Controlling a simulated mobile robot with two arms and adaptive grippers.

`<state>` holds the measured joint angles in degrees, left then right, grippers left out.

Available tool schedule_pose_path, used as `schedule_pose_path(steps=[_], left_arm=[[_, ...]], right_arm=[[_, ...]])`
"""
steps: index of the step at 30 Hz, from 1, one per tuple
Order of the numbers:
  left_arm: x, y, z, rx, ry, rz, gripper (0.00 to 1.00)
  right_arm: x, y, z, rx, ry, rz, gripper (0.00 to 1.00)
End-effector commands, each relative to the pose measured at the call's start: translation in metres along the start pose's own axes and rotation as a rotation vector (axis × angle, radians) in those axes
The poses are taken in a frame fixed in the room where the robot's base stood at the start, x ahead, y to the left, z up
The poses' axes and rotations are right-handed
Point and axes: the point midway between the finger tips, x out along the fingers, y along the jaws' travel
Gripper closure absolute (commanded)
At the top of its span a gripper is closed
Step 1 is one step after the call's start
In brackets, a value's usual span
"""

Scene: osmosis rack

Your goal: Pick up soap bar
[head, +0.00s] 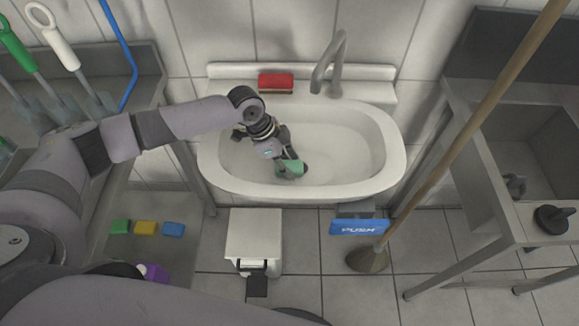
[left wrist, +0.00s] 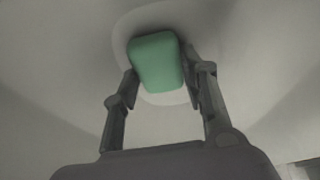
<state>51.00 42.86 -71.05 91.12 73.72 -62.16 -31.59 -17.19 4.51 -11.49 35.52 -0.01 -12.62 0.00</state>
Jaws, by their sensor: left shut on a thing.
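A green soap bar (head: 290,168) is inside the white sink basin (head: 345,180). My left gripper (head: 289,164) reaches down into the basin from the left and is shut on the soap bar. In the left wrist view the soap bar (left wrist: 156,62) sits between the two fingertips of the left gripper (left wrist: 160,85), with the pale basin behind it. I cannot tell whether the bar still touches the basin floor. My right gripper is not in view.
A metal faucet (head: 328,65) and a red sponge-like block (head: 275,82) are at the sink's back. A white bin (head: 254,238) and a blue PUSH sign (head: 358,228) are below. A wooden handle (head: 465,125) slants across on the right. The basin's right half is clear.

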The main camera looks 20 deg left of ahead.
Motion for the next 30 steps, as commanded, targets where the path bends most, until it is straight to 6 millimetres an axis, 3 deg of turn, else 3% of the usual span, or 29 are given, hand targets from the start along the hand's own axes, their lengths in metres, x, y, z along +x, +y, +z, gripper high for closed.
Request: schedule_pose_path(steps=[11,23,30], left_arm=[[0.0,0.0,0.0,0.0,0.0,0.0,0.89],[-0.008,-0.001,-0.003,0.001,0.001,-0.001,0.9],[-0.044,-0.001,-0.019,0.003,0.004,-0.003,0.9]], right_arm=[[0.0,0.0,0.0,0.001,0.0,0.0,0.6],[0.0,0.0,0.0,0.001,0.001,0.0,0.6],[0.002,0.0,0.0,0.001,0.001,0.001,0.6]])
